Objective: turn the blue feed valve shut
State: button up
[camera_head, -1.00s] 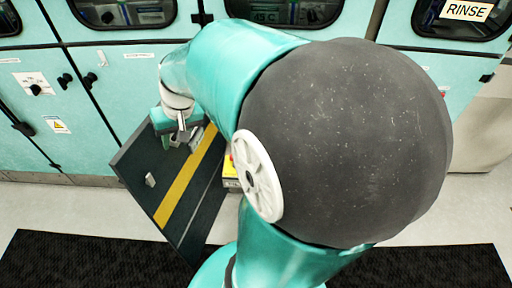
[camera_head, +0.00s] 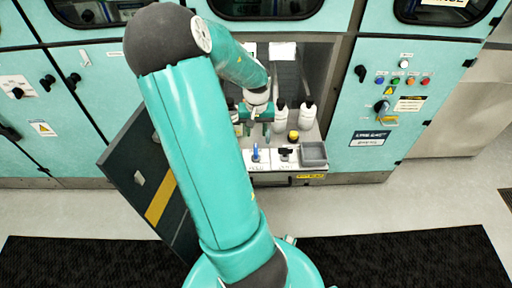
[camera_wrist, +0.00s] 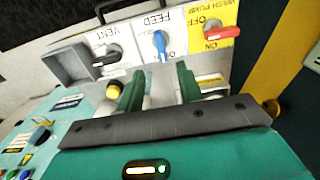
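The blue feed valve (camera_head: 255,152) is on the white front panel of the open bay. In the wrist view its blue handle (camera_wrist: 160,45) stands roughly upright in the picture, beside the upside-down FEED label. My gripper (camera_head: 256,130) is just behind the valve in the head view. In the wrist view its two green fingers (camera_wrist: 159,73) are apart, with nothing between them. The blue handle lies just beyond the fingertips, roughly centred on the gap, and does not appear touched.
Beside the valve are the black VENT handle (camera_wrist: 108,52) and red wash pump switch (camera_wrist: 222,33). A grey tray (camera_head: 314,154) sits at the panel's right end. White bottles (camera_head: 308,115) stand behind. An open dark door (camera_head: 140,180) with a yellow stripe is left.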

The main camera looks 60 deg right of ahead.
aim_at(256, 149)
notch_tip(256, 149, down, 10)
jog(key=shift+w+r, duration=0.1)
jog(key=shift+r, duration=0.05)
grip_shut()
